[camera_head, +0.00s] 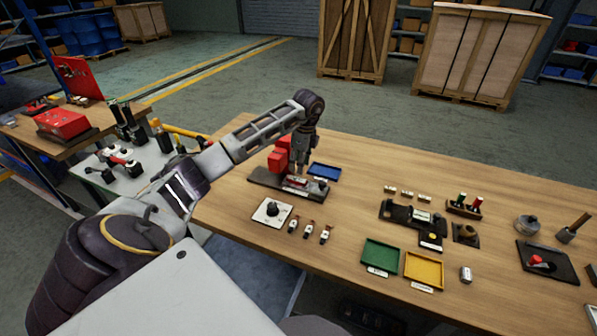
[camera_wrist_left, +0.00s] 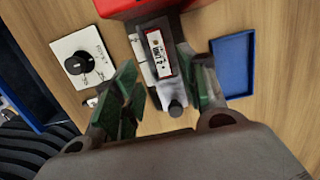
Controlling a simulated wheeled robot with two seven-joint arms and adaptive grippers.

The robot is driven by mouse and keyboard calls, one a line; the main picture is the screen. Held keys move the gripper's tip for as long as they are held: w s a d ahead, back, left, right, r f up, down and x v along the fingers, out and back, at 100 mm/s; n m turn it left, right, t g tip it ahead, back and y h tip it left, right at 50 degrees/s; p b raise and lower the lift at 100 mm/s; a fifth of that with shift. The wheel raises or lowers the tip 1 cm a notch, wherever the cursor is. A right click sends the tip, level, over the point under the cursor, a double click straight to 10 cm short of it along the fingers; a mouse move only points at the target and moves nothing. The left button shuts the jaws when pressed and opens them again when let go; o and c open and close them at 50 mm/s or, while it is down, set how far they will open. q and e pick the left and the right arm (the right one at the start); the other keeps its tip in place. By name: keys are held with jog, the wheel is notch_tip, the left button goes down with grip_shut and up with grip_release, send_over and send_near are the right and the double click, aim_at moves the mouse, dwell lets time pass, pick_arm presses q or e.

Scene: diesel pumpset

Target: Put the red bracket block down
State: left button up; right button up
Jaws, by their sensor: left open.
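A small red block with a white label (camera_wrist_left: 158,54), which I take for the red bracket block, sits on the dark base plate (camera_head: 262,180). In the head view it shows as a small red and white piece (camera_head: 296,182) under my left gripper (camera_head: 299,172). In the left wrist view the green-padded fingers of the left gripper (camera_wrist_left: 162,85) stand apart, on either side of the block's near end. The gripper is open, and a gap shows on each side. A grey cylinder-ended part lies just below the block in that view. My right gripper is not in view.
A larger red body (camera_head: 281,158) stands on the plate's back side. A blue tray (camera_head: 324,171) is to the right and a white knob panel (camera_head: 272,212) in front. Green (camera_head: 380,256) and yellow (camera_head: 424,268) trays lie near the front edge.

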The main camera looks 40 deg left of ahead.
pick_arm(q)
jog(key=shift+w+d+r, duration=0.1)
jog(key=shift+d+r, duration=0.05)
jog(key=shift+r, duration=1.1)
jog(key=shift+d+r, duration=0.15)
jog(key=shift+r, duration=1.1)
